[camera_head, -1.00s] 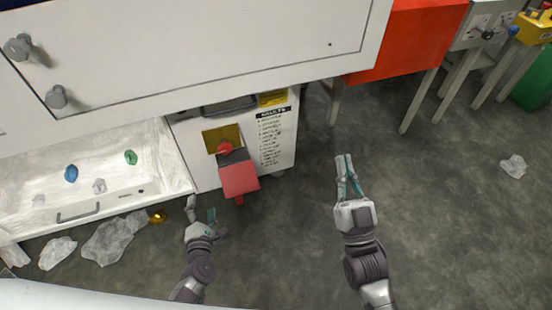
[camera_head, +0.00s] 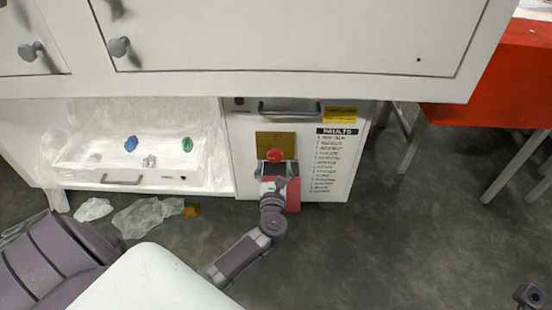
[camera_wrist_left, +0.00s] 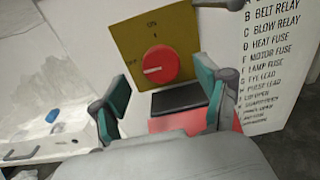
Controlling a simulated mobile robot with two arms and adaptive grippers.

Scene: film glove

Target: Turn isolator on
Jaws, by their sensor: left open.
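The isolator is a round red knob (camera_head: 274,155) on a yellow plate (camera_head: 283,138) on the white cabinet front. In the left wrist view the knob (camera_wrist_left: 160,65) has a white line lying roughly level, pointing to a small mark at the left of the yellow plate (camera_wrist_left: 125,40). Another mark sits at the plate's top; both are too small to read surely. My left gripper (camera_head: 270,182) is just below the knob in the head view. In the wrist view its two teal-padded fingers (camera_wrist_left: 163,100) are spread, with the knob beyond them, apparently untouched.
A red part with a dark top (camera_wrist_left: 180,103) juts out below the knob, close to my fingers. A faults list (camera_head: 335,160) is at the right. A handle (camera_head: 290,108) is above. An open white bay (camera_head: 90,150) is at the left.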

